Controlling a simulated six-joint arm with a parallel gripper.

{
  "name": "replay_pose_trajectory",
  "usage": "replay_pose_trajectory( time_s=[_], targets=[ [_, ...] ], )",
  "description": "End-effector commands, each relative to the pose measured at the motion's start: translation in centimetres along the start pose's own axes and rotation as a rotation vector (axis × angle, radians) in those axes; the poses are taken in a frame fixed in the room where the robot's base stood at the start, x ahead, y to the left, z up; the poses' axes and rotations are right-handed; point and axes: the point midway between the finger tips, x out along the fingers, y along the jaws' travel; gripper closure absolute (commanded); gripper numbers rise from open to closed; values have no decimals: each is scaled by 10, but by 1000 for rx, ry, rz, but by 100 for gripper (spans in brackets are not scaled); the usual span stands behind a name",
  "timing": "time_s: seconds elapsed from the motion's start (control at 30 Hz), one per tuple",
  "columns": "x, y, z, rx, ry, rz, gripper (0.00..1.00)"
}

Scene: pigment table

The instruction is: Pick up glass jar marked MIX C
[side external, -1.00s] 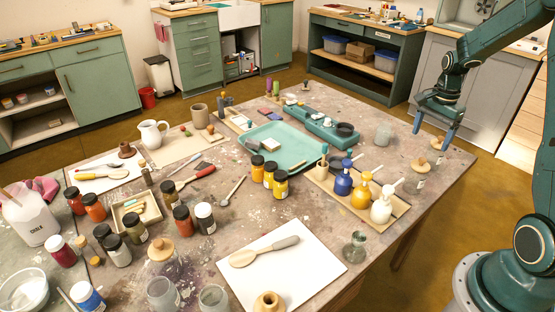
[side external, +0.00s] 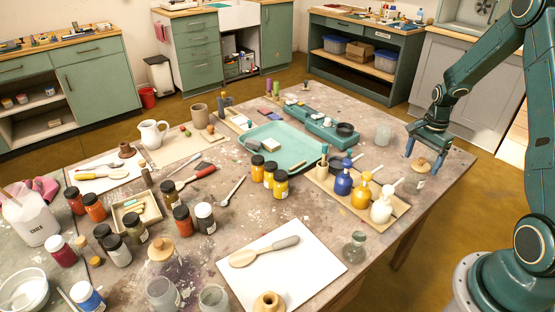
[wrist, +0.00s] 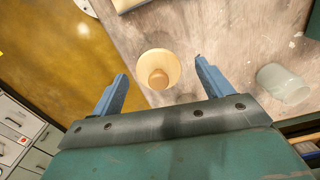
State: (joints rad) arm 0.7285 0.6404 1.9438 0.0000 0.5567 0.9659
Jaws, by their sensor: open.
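A clear glass jar with a round wooden lid (side external: 421,164) stands near the right edge of the table in the side view. A round, tan wooden lid (wrist: 159,68) shows from above in the wrist view, between and just ahead of the finger tips. No MIX C lettering can be read, so I cannot tell which jar carries it. My gripper (side external: 425,156) is open and empty, with its fingers pointing down just behind the jar in the side view. The open fingers also show in the wrist view (wrist: 161,73).
A frosted glass cup (side external: 383,135) stands left of my gripper; it shows at right in the wrist view (wrist: 283,84). A wooden tray (side external: 392,219) with pump bottles lies nearer the camera. A stoppered flask (side external: 355,248) stands by the front edge. The table's right edge is close.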

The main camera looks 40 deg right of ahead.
Motion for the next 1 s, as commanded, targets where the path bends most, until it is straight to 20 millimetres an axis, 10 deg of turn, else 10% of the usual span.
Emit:
replay_pose_trajectory(
  time_s=[1.0],
  targets=[
    [52, 2, -1, 0, 0, 0, 21]
  ],
)
